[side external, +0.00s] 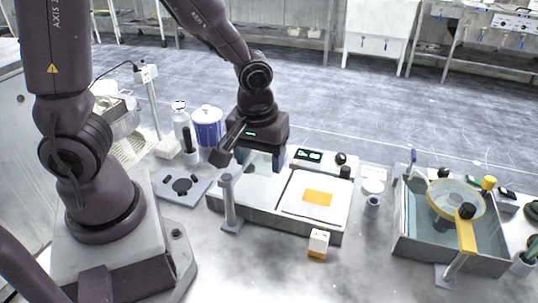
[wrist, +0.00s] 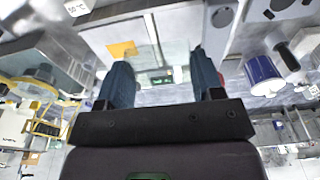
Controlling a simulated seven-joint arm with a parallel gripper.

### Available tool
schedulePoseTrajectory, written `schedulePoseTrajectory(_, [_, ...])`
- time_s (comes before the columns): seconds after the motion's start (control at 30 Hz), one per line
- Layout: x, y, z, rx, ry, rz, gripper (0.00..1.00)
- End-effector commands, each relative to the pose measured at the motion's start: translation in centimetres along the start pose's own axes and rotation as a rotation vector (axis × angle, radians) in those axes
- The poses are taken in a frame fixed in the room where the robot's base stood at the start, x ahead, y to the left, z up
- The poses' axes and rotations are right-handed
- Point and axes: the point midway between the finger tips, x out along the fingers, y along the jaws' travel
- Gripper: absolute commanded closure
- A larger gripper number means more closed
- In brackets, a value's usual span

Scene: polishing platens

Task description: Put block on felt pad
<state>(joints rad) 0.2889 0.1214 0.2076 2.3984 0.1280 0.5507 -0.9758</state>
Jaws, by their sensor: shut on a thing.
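My gripper (side external: 260,163) is over the left part of the grey polishing unit, its blue-grey fingers pointing down. In the wrist view my gripper (wrist: 163,72) has its fingers spread wide, shut on a clear, glass-like block (wrist: 165,88) that is hard to make out. Its lower edge and its gap to the surface below cannot be told. The orange felt pad (side external: 318,198) lies flat on the white square plate at the right of the unit, to the right of my gripper and bare. It also shows in the wrist view (wrist: 122,49), left of the fingers.
A grey post (side external: 230,203) stands at the unit's front left. A small white and yellow box (side external: 318,243) stands before the unit. A control panel (side external: 310,157) with knobs is behind. A water basin (side external: 405,225) is to the right; a blue and white canister (side external: 207,126) is at the back left.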

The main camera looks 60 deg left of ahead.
Motion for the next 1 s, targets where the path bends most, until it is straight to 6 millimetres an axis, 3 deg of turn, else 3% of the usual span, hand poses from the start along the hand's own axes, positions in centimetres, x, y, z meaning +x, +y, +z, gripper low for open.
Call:
schedulePoseTrajectory(0.3, [-5.1, -0.1, -0.5, 0.000, 0.005, 0.007, 0.65])
schedulePoseTrajectory(0.47, [-4.5, -2.0, -3.1, -0.123, -0.001, -0.014, 0.65])
schedulePoseTrajectory(0.67, [-4.0, -5.6, -6.9, -0.316, -0.003, -0.037, 0.65])
schedulePoseTrajectory(0.8, [-3.6, -9.5, -9.8, -0.485, -0.003, -0.057, 0.65])
schedulePoseTrajectory(1.0, [-3.3, -14.3, -12.1, -0.667, -0.002, -0.079, 0.65])
